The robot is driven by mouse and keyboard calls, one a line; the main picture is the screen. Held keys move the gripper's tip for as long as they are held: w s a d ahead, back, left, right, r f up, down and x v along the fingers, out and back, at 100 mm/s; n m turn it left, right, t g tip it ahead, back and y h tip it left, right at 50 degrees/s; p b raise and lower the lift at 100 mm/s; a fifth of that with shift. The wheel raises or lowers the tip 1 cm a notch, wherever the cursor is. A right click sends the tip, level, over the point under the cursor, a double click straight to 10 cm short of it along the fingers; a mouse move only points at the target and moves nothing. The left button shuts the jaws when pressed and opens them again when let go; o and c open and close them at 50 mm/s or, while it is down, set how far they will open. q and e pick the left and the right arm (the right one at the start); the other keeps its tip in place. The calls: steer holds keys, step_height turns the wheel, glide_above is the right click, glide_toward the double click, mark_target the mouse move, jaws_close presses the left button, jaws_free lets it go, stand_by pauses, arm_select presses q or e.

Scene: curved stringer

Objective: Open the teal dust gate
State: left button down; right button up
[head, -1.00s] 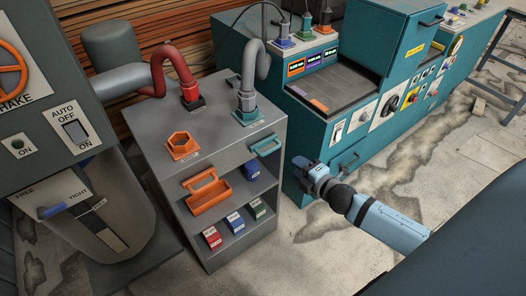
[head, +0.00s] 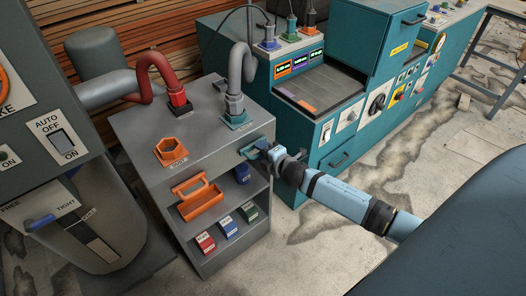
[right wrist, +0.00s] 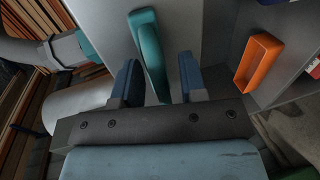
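The teal dust gate handle (head: 247,151) is on the right upper edge of the grey cabinet, below the teal hose collar (head: 237,120). My right gripper (head: 263,151) is at the handle and partly hides it. In the right wrist view, the teal handle (right wrist: 151,50) lies between the two blue fingers of my right gripper (right wrist: 158,72). The fingers are apart, with a clear gap to the right of the handle. The handle is nearer the left finger; I cannot tell if they touch. My left gripper is not in view.
Small boxes stand on the shelves below. A teal machine (head: 335,150) stands behind to the right.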

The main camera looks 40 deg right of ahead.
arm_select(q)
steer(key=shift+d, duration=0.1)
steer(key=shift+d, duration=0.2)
arm_select(e)
jaws_close()
arm_select(q)
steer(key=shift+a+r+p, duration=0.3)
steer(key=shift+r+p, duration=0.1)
steer(key=shift+p, duration=0.1)
arm_select(e)
steer(key=f+v, duration=0.1)
steer(key=v, duration=0.5)
steer(key=shift+s, duration=0.45)
steer(key=shift+d, duration=0.1)
jaws_free()
steer(key=shift+f, duration=0.1)
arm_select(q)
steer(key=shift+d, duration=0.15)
